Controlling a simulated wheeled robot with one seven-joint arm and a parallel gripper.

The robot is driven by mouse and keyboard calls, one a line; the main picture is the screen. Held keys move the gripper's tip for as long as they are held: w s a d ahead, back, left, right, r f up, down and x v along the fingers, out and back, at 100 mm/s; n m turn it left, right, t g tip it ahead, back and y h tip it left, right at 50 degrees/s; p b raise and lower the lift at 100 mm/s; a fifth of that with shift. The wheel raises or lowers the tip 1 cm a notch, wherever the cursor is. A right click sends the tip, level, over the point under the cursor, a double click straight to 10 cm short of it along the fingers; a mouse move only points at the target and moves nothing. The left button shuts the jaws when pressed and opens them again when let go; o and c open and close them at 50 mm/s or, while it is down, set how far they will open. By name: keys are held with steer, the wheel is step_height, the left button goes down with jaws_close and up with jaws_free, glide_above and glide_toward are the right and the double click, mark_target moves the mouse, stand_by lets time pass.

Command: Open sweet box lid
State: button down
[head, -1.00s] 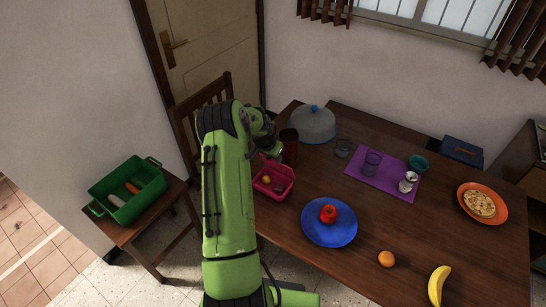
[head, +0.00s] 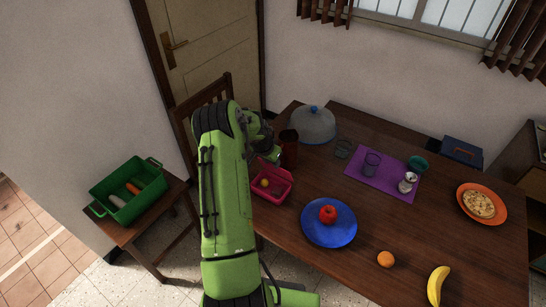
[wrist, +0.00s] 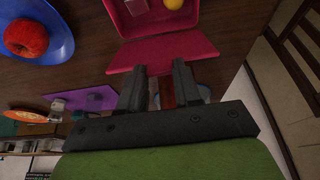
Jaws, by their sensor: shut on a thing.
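The sweet box (head: 272,187) is a pink-red tray near the left end of the table, with a yellow ball visible inside, so its top is uncovered. In the wrist view the box (wrist: 150,20) is at the top, with the ball and a pale pink block in it. A flat pink lid panel (wrist: 163,50) stands out from the box's near side, toward my gripper. My gripper (wrist: 160,72) is shut on the lid's outer edge; the grip itself is partly hidden by the fingers. In the head view my arm partly covers my gripper (head: 270,155), just beyond the box.
A dark red tumbler (head: 289,148) stands close to my gripper, with a domed cover (head: 316,125) behind. A blue plate (head: 318,232) with a red fruit lies right of the box. A purple mat (head: 395,190) holds cups. A green crate (head: 125,192) stands on a side stool.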

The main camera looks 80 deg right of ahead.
steer(key=w+a+f+g+h+b, duration=0.1)
steer(key=a+f+h+b, duration=0.2)
steer(key=w+a+f+g+h+b, duration=0.1)
steer(key=a+f+h+b, duration=0.2)
steer(key=w+a+f+g+h+b, duration=0.1)
steer(key=w+a+f+h+b, duration=0.1)
steer(key=a+f+h, duration=0.1)
steer(key=shift+a+f+g+b, duration=0.15)
steer(key=shift+f+g+b, duration=0.25)
steer(key=f+h+b, duration=0.1)
steer(key=b, duration=0.1)
steer(key=f+h+b, duration=0.1)
steer(key=shift+w+a+g+b, duration=0.1)
steer(key=shift+a+g+b, duration=0.15)
steer(key=shift+g+b, duration=0.15)
steer(key=f+h+b, duration=0.1)
steer(key=b, duration=0.1)
steer(key=shift+b, duration=0.3)
steer(key=shift+g, duration=0.3)
steer(key=c, duration=0.8)
jaws_free()
steer(key=shift+o, duration=0.2)
